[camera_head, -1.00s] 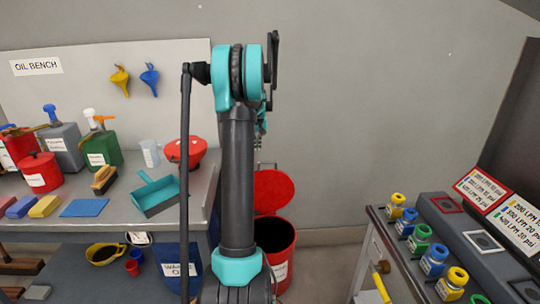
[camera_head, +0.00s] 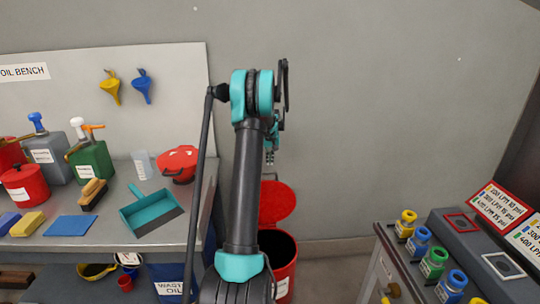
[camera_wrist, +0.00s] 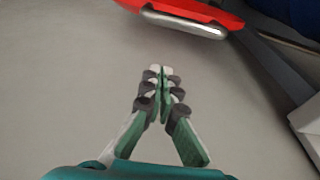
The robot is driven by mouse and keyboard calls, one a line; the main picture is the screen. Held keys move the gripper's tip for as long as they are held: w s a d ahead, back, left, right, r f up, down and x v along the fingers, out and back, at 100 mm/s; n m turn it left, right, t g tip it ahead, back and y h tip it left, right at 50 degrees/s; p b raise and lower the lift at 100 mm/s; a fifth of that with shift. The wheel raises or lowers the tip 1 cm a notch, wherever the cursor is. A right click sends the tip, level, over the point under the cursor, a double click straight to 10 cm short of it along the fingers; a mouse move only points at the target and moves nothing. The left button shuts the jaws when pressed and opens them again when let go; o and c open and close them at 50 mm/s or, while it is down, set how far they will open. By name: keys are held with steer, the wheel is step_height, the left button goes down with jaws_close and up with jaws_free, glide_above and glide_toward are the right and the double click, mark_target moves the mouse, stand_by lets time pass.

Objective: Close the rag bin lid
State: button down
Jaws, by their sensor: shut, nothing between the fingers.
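The rag bin (camera_head: 285,268) is a red round bin with a dark inside, on the floor right of the bench. Its red lid (camera_head: 276,204) stands open, tilted up at the back of the bin. My arm hides the left part of both. My gripper (camera_head: 270,157) is above the raised lid in the head view, partly behind my arm. In the wrist view my gripper (camera_wrist: 162,75) is shut and empty. A red part with a pale grey rounded edge (camera_wrist: 190,20) lies beyond the fingertips, apart from them; I cannot tell which part it is.
The oil bench (camera_head: 110,237) stands left, with a teal dustpan (camera_head: 150,210) and a red bowl-like container (camera_head: 178,163) near its right end. A blue waste oil container (camera_head: 172,282) is below. A cart (camera_head: 378,262) with coloured fittings stands right. Some floor is clear between bin and cart.

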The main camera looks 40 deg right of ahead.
steer(key=shift+s+a+f, duration=0.5)
steer(key=shift+s+a, duration=0.05)
steer(key=shift+s, duration=0.15)
steer(key=shift+s+a+f, duration=0.5)
steer(key=shift+s, duration=0.2)
